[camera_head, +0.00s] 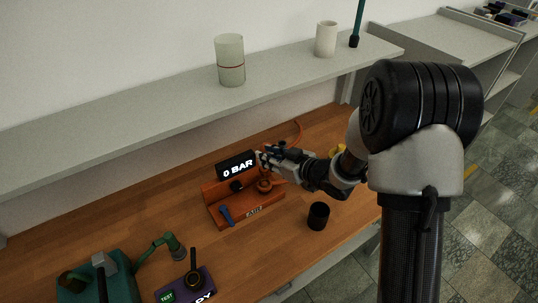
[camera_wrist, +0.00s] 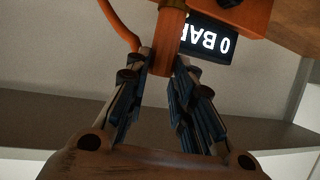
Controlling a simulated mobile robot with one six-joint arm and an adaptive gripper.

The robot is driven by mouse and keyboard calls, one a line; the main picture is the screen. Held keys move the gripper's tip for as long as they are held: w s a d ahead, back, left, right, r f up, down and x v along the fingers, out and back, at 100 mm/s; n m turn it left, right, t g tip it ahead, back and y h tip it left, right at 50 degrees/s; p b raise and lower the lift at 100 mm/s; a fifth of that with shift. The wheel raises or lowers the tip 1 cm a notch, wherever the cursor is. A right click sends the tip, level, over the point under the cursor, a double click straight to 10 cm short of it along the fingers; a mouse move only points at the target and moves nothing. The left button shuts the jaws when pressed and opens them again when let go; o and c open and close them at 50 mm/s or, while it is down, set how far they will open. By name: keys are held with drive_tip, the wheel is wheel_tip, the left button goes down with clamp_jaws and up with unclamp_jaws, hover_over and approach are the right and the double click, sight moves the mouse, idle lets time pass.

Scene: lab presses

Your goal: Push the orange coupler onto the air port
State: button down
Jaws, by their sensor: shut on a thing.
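The orange coupler (camera_wrist: 167,45) stands between the two fingers of my gripper (camera_wrist: 160,75) in the wrist view, which shows the scene upside down. My gripper is shut on it. In the head view my gripper (camera_head: 266,158) is at the right end of the orange air stand (camera_head: 240,206), beside the black "0 BAR" display (camera_head: 236,165). The display also shows in the wrist view (camera_wrist: 207,40). An orange hose (camera_head: 299,132) curves behind my gripper. The air port is not clearly visible, and I cannot tell whether the coupler touches it.
A shelf (camera_head: 180,105) with two cups overhangs the back of the wooden bench (camera_head: 130,205).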

sight(267, 170)
drive_tip(key=shift+f+b, duration=0.9)
drive_tip(key=shift+f, duration=0.55)
drive_tip(key=shift+f+b, duration=1.3)
drive_tip(key=shift+f, duration=0.4)
drive_tip(key=c, duration=1.3)
unclamp_jaws()
drive_tip(key=v, duration=1.2)
